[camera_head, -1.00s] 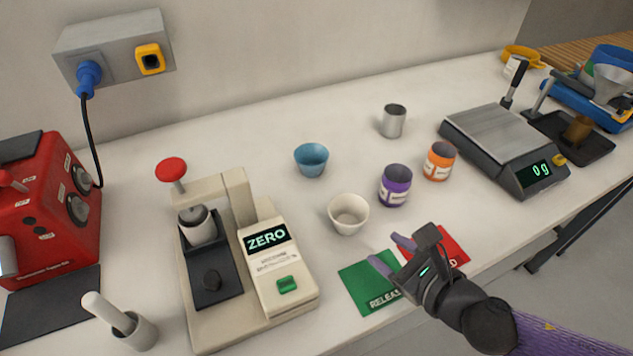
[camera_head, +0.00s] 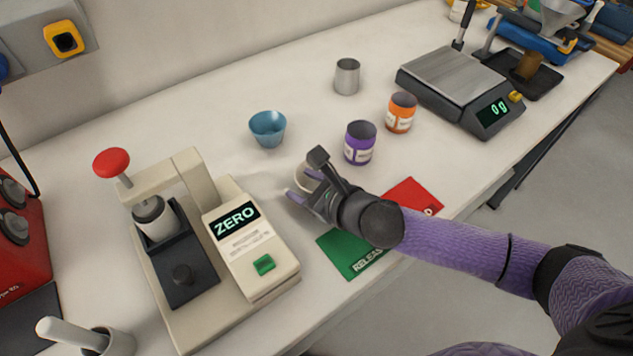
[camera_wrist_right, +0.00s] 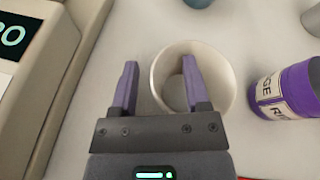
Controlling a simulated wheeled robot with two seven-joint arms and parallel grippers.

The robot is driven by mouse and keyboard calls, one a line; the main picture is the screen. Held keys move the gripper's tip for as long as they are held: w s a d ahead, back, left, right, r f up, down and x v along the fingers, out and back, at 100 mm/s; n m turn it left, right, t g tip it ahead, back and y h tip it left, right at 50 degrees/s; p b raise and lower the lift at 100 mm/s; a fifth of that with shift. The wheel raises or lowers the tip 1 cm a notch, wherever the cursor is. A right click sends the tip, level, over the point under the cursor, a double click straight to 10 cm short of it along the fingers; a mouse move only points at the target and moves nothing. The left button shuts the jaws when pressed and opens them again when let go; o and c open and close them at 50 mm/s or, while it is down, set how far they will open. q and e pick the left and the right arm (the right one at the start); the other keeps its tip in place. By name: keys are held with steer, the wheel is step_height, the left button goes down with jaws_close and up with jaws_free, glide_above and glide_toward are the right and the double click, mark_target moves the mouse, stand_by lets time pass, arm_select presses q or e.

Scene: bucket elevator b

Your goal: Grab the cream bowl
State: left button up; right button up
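The cream bowl (camera_head: 301,175) stands upright on the white table, mostly hidden behind my right gripper in the head view. In the right wrist view the cream bowl (camera_wrist_right: 222,72) is seen from above and looks empty. My right gripper (camera_head: 298,185) is open. In the right wrist view my right gripper (camera_wrist_right: 160,75) has one purple finger left of the bowl, outside it, and the other over the bowl's opening, with the near left wall between them. I cannot tell whether the fingers touch the bowl. My left gripper is not in view.
A purple jar (camera_head: 359,146) stands close right of the bowl, with an orange jar (camera_head: 401,113) beyond. A blue bowl (camera_head: 267,129) is behind. The beige ZERO device (camera_head: 245,240) is close on the left. Green (camera_head: 345,256) and red (camera_head: 412,197) cards lie in front.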

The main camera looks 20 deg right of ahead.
jaws_close()
